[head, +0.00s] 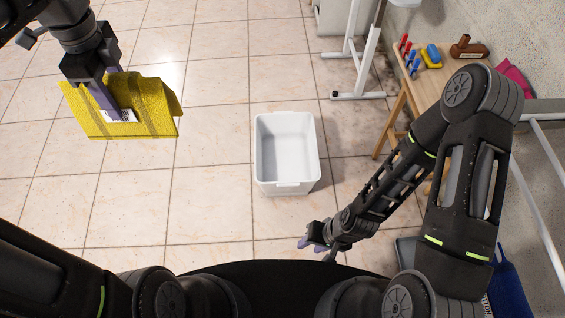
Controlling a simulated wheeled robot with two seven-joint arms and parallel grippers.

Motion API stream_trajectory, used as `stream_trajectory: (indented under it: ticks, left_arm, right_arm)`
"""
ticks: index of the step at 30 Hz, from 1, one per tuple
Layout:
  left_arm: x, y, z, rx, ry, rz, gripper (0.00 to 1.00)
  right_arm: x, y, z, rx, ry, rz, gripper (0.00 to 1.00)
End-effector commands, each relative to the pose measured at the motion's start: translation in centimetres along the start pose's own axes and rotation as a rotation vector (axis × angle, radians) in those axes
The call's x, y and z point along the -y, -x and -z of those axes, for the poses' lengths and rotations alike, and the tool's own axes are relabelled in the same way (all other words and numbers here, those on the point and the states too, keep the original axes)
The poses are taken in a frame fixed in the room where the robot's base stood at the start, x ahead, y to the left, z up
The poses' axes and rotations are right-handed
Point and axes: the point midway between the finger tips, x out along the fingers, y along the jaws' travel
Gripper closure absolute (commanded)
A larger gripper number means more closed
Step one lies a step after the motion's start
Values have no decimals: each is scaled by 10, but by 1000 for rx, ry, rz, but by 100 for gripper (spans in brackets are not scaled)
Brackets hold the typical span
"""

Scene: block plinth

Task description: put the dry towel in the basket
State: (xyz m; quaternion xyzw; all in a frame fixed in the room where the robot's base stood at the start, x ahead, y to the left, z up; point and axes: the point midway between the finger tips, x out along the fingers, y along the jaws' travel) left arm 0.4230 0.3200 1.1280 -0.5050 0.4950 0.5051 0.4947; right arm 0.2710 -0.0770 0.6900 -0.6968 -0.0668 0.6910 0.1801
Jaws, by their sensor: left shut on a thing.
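A yellow towel (154,100) with a white label hangs in my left gripper (110,104) at the upper left of the head view. The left gripper is shut on it and holds it over the tiled floor, to the left of the basket. The white basket (297,185) stands upright on the floor near the middle and looks empty. My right gripper (308,244) is low in the view, just below the basket in the picture and apart from it. Its purple fingertips are small and partly hidden, so I cannot tell whether it is open.
A wooden bench (428,85) with red and blue handled tools, a yellow and blue item and a brown object stands at the upper right. A white metal frame (358,95) stands beside it. The floor between the towel and the basket is clear.

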Motion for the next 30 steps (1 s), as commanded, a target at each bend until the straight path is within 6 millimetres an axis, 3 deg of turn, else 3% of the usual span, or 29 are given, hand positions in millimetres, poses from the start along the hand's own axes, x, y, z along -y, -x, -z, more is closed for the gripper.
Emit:
stream_trajectory:
  ticks: [20, 26, 30]
  left_arm:
    - [5, -5, 4, 0, 53, -1, 99]
    - [28, -29, 20, 2, 298, -3, 99]
    - [50, -58, 42, 4, 587, -4, 99]
  right_arm:
    - [0, 0, 0, 0, 0, 0, 64]
    - [0, -1, 0, 0, 0, 0, 64]
    - [0, -2, 0, -1, 0, 1, 64]
